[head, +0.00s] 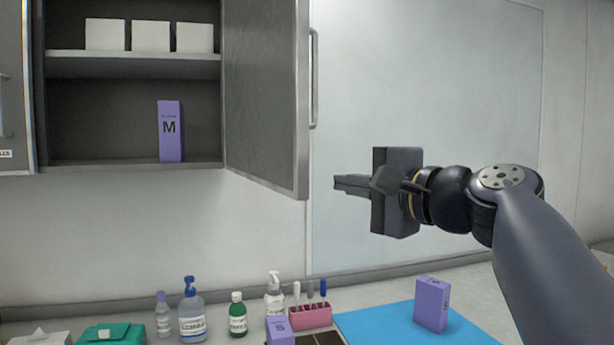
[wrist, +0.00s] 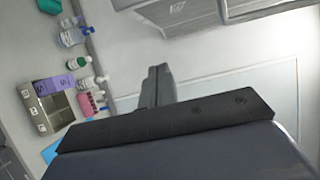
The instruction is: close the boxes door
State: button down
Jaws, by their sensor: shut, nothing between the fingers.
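The wall cabinet's door (head: 265,90) stands open, hinged at the cabinet's right side and swung out toward me. Its upright handle (head: 314,80) is on the outer face at the free edge. Inside the cabinet (head: 135,66) are white boxes (head: 150,36) on the upper shelf and a purple box marked M (head: 170,132) below. My gripper (head: 338,184) is shut and empty, to the right of the door's lower free corner and pointing left. In the wrist view its fingers (wrist: 158,82) are together, with part of the cabinet (wrist: 180,15) at the top.
Bottles (head: 192,310), a pink holder with pens (head: 310,316), a green pouch (head: 110,333) and a purple box (head: 432,303) on a blue mat (head: 385,325) stand on the counter below. The wall right of the door is bare.

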jog(key=w+a+p, duration=0.1)
jog(key=a+p, duration=0.1)
jog(key=a, duration=0.4)
jog(key=shift+w+a, duration=0.2)
jog(key=shift+w, duration=0.05)
dwell(0.3)
